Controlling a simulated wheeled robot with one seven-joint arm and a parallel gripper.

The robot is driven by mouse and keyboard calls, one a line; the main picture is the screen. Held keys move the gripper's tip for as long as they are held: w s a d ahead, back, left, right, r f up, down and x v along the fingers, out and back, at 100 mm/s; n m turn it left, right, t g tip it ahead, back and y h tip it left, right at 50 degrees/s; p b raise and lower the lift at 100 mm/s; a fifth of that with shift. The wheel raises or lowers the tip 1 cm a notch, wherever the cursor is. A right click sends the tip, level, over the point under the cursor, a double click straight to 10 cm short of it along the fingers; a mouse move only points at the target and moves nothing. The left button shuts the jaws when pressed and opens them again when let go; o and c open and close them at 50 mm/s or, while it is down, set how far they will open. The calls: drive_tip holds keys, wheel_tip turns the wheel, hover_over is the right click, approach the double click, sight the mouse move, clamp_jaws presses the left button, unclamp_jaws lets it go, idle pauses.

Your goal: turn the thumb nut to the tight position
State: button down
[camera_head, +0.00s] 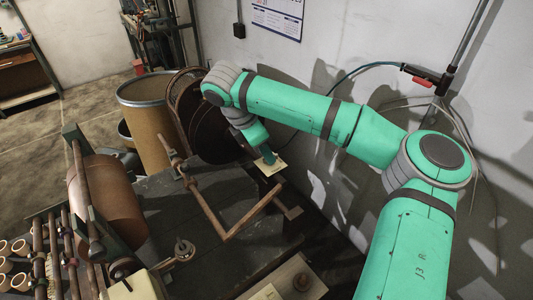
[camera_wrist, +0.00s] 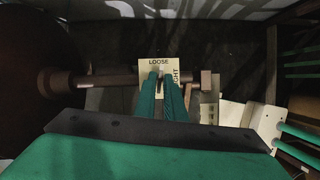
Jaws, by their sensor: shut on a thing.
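The thumb nut is mostly hidden between my fingers, and I cannot make out which way its wings point. Behind it is a cream label plate (camera_wrist: 152,66) marked LOOSE along the top and TIGHT, partly covered, down the right side. The plate also shows in the head view (camera_head: 279,168), below my fingertips. My gripper (camera_wrist: 162,82) has its two teal fingers close together in front of the plate, shut on the nut. In the head view my gripper (camera_head: 270,157) reaches down beside the dark wheel.
A dark flanged wheel (camera_head: 211,136) stands just left of my gripper. A brown bar frame (camera_head: 239,221) spans the dark bench (camera_head: 205,240). A large brown roll (camera_head: 112,205) lies at left. A cardboard drum (camera_head: 148,115) stands behind. The wall is close on the right.

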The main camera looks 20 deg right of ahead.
drive_tip(key=m+g, duration=0.1)
drive_tip(key=m, duration=0.3)
drive_tip(key=shift+w+g, duration=0.2)
drive_tip(key=shift+g, duration=0.2)
drive_tip(key=m+g, duration=0.1)
drive_tip(key=m, duration=0.3)
drive_tip(key=shift+w+d+y, duration=0.1)
drive_tip(key=shift+w+y, duration=0.05)
drive_tip(key=shift+y, duration=0.25)
drive_tip(key=m, duration=0.2)
drive_tip(key=m+g+y, duration=0.1)
drive_tip(key=m, duration=0.1)
drive_tip(key=shift+w+d+m+g, duration=0.15)
drive_tip(key=shift+d+m+g, duration=0.05)
drive_tip(key=shift+m+g, duration=0.1)
drive_tip(key=shift+d+m+y, duration=0.1)
drive_tip(key=shift+m+y, duration=0.6)
drive_tip(key=shift+m, duration=0.9)
drive_tip(key=c, duration=2)
unclamp_jaws()
drive_tip(key=shift+w, duration=0.1)
drive_tip(key=v, duration=1)
drive_tip(key=shift+w+d+r, duration=0.1)
drive_tip(key=shift+w+r, duration=0.2)
